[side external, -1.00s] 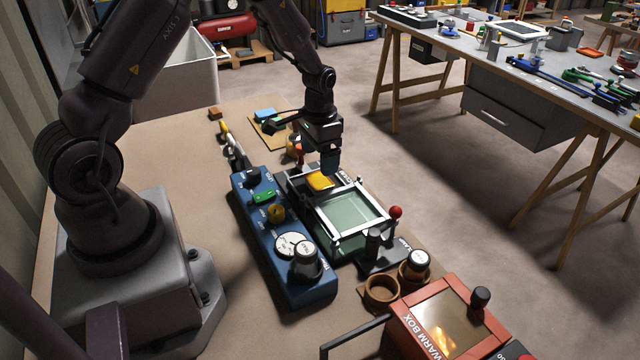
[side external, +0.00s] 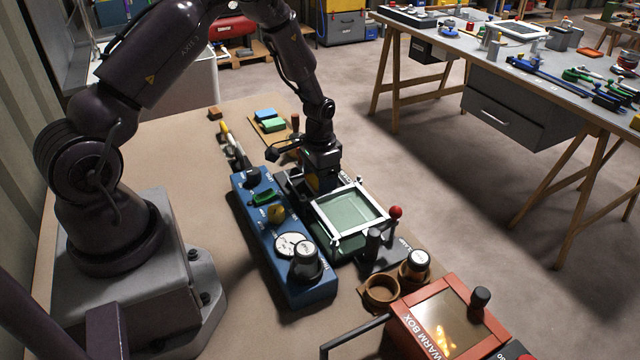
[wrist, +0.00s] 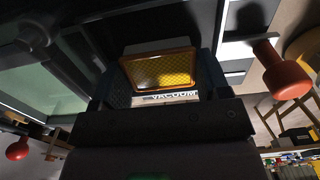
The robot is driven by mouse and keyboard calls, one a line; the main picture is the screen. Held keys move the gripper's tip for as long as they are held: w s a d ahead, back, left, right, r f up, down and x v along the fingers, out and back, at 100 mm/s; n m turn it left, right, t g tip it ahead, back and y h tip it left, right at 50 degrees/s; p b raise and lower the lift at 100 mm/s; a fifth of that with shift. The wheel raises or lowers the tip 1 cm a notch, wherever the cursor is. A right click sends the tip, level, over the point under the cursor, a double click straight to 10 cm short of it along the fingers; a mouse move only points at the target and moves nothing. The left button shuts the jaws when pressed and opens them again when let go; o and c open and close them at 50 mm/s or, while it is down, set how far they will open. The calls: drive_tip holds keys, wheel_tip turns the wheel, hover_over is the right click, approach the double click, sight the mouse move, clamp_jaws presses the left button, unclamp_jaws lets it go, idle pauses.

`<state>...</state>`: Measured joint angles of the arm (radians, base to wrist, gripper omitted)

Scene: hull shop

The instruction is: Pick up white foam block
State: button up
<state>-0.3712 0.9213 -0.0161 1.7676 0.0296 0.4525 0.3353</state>
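I cannot make out a separate white foam block in either view. My gripper (side external: 320,183) is low over the back end of the framed green tray. In the wrist view a yellow mesh-patterned piece (wrist: 160,70) with an orange frame and a pale edge lies between my two dark fingers. Whether the fingers touch it is unclear. In the side view my gripper mostly hides this piece. A white label reading VACUUM (wrist: 173,97) shows just beside it in the wrist view.
A blue control box (side external: 290,265) stands close at left of the green tray (side external: 350,212). A red-knobbed lever (side external: 396,212) rises at the tray's right corner. A red warm box (side external: 445,325) is in front. Blue and green blocks (side external: 272,125) lie on a board behind.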

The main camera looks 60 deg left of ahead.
drive_tip(key=c, duration=0.4)
drive_tip(key=shift+r, duration=3.5)
